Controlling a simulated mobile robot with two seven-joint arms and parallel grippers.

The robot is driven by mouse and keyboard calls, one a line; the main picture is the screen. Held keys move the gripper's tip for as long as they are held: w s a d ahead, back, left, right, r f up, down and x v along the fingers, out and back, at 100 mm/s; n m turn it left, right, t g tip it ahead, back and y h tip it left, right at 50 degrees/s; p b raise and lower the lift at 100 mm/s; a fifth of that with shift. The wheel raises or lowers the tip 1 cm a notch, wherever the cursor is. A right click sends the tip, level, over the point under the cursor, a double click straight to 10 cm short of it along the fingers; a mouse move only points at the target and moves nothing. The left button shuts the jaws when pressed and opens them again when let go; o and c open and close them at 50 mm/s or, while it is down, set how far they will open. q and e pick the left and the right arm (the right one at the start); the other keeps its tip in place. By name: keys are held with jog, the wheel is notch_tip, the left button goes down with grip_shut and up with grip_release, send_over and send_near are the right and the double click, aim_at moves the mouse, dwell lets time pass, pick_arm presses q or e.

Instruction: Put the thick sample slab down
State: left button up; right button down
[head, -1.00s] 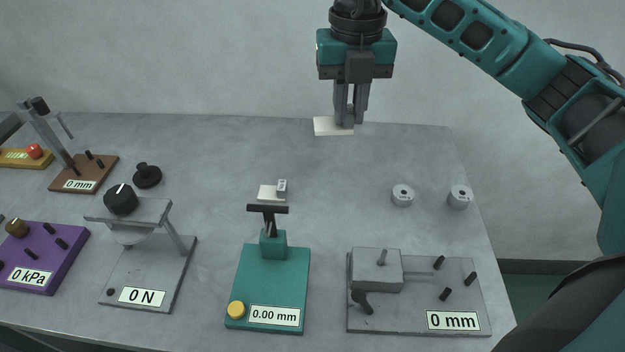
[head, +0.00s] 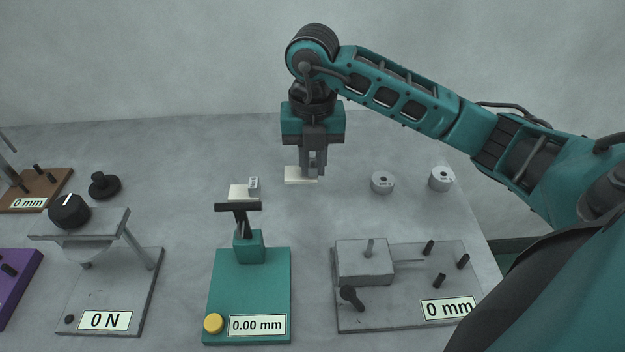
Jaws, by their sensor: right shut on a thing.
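A pale cream slab (head: 296,175), which I take as the thick sample slab, is flat and level in my right gripper (head: 314,172). The gripper points straight down and is shut on the slab's right part, hiding some of it. The slab is low over the grey table, near the back middle; I cannot tell whether it touches the top. My left gripper is not in view.
Another pale slab (head: 238,191) with a small white block (head: 253,184) lies left of mine, behind the green thickness gauge (head: 275,285). Two grey weights (head: 382,183) (head: 441,179) stand to the right. Bare table (head: 325,215) lies in front of my gripper.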

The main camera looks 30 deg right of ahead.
aim_at(312, 175)
jog(key=shift+f+b, duration=0.3)
jog(key=shift+f, duration=1.9)
jog(key=shift+f, duration=0.1)
jog(key=c, duration=1.1)
grip_release()
notch_tip(312, 175, up, 12)
jog(key=shift+r+p, duration=0.15)
jog(key=shift+p, duration=0.9)
jog(key=shift+s, duration=0.1)
